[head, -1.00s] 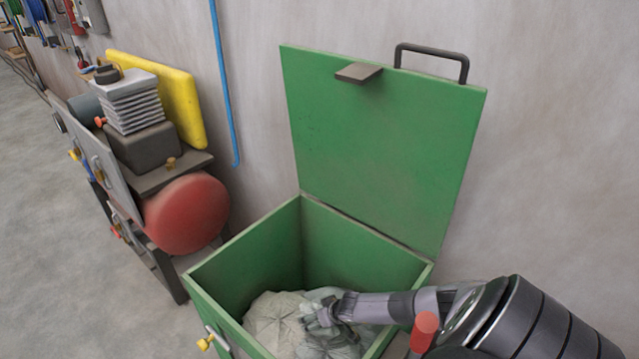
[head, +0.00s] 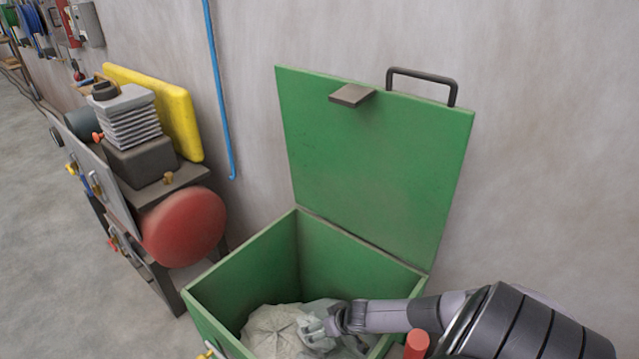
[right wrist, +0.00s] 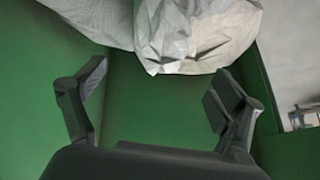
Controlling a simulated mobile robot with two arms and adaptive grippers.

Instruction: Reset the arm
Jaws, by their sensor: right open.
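My right gripper (head: 330,322) reaches over the front right side of an open green bin (head: 230,278). In the right wrist view the right gripper (right wrist: 155,95) has its two fingers spread wide with nothing between them but the green bin wall (right wrist: 150,110) behind. Crumpled whitish bags (head: 275,328) lie in the bin, next to the fingers. They also show in the right wrist view (right wrist: 195,35), beyond the fingertips. My left gripper is not in view.
The bin's green lid (head: 370,170) stands open against the wall, with a black handle (head: 422,80) on top. Left of the bin is a compressor-like machine with a red round tank (head: 183,228) and a yellow panel (head: 165,105). A blue pipe (head: 218,90) runs down the wall. The floor at left is clear.

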